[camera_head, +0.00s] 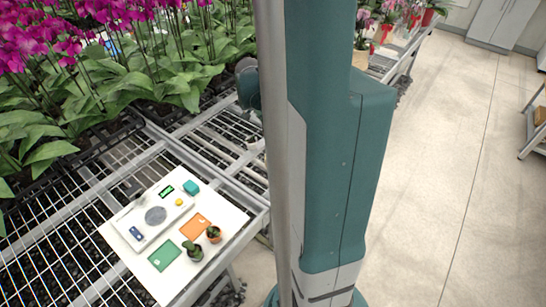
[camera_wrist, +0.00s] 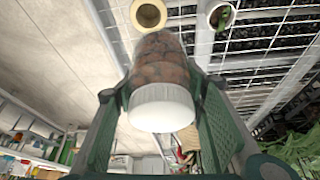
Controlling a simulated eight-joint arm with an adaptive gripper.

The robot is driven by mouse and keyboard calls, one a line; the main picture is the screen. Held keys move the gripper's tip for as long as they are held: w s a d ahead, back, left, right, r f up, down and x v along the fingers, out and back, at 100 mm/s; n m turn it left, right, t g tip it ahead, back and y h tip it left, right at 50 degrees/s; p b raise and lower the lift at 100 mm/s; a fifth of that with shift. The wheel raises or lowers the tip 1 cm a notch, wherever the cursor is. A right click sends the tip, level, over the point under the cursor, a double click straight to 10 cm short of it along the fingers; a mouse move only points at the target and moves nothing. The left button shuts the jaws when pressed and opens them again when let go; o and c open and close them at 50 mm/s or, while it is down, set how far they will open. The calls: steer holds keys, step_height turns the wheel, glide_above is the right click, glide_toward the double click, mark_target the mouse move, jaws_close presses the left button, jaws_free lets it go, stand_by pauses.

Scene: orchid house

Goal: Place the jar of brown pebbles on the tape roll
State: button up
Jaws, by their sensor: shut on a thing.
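In the wrist view, my gripper (camera_wrist: 160,95) is shut on the jar of brown pebbles (camera_wrist: 160,62), with one finger at each side of it. The jar is clear with a white lid (camera_wrist: 162,108), and the lid faces the camera. The tape roll (camera_wrist: 134,18), a cream ring, lies at the top of the wrist view, just past the far end of the jar. The jar partly overlaps the roll's near edge in the picture; I cannot tell the gap between them. The head view does not show my gripper, the jar or the roll; my column covers its middle.
A white pot with something green (camera_wrist: 221,16) stands right of the roll on the wire mesh bench (camera_wrist: 265,42). In the head view, a white board (camera_head: 225,212) carries a scale (camera_head: 130,224), cards and small potted plants. Orchids (camera_head: 110,60) crowd the back left.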

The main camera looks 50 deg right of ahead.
steer(key=shift+s+a, duration=0.5)
steer(key=shift+s, duration=0.4)
steer(key=b, duration=0.1)
glide_above(277, 154)
steer(key=shift+w+f, duration=0.1)
steer(key=shift+f, duration=2.8)
steer(key=shift+f+b, duration=0.75)
steer(key=shift+f, duration=1.35)
steer(key=shift+f, duration=0.15)
steer(key=o, duration=1.1)
steer(key=shift+r, duration=0.2)
